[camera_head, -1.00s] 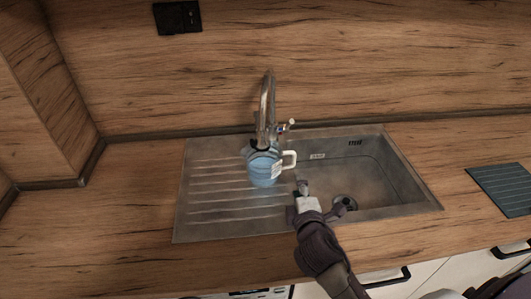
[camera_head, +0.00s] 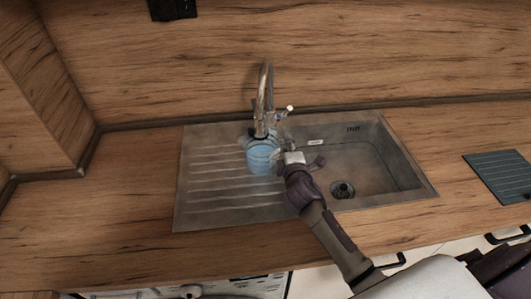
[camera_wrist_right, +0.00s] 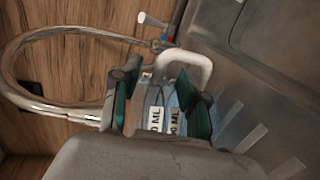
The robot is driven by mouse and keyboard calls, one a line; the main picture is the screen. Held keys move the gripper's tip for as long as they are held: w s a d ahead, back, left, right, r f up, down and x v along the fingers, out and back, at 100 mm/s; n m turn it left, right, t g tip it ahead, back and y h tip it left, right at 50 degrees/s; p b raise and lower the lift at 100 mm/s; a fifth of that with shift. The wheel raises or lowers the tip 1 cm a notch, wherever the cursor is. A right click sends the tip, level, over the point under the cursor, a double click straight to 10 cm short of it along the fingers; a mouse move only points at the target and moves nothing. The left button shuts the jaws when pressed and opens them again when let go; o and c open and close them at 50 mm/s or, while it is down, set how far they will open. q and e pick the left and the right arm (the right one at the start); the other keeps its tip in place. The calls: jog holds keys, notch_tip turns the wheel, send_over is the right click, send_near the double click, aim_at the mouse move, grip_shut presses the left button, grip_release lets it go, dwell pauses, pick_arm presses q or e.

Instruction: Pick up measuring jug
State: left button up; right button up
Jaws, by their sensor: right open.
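The measuring jug (camera_head: 261,158) is light blue and see-through with a white handle. It stands upright at the sink, just in front of the tap. My right gripper (camera_head: 302,157) has reached the jug's right side and hides its handle in the head view. In the right wrist view the two green-padded fingers of my right gripper (camera_wrist_right: 160,105) are apart. The jug (camera_wrist_right: 168,108), with its white "ML" labels, shows between and beyond them, and its pale handle loops above. I cannot tell whether the fingers touch it. My left gripper is not in view.
The chrome tap (camera_head: 264,105) rises close behind the jug. The steel sink (camera_head: 215,215) has a ribbed drainer at left and a basin at right. A dark ridged mat (camera_head: 498,177) lies on the worktop at right. The worktop (camera_head: 110,220) is clear at left.

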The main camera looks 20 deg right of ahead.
jog(key=x, duration=0.3)
jog(key=shift+w+f, duration=0.15)
jog(key=shift+w, duration=0.2)
jog(key=shift+s, duration=0.15)
jog(key=shift+c, duration=0.9)
grip_shut()
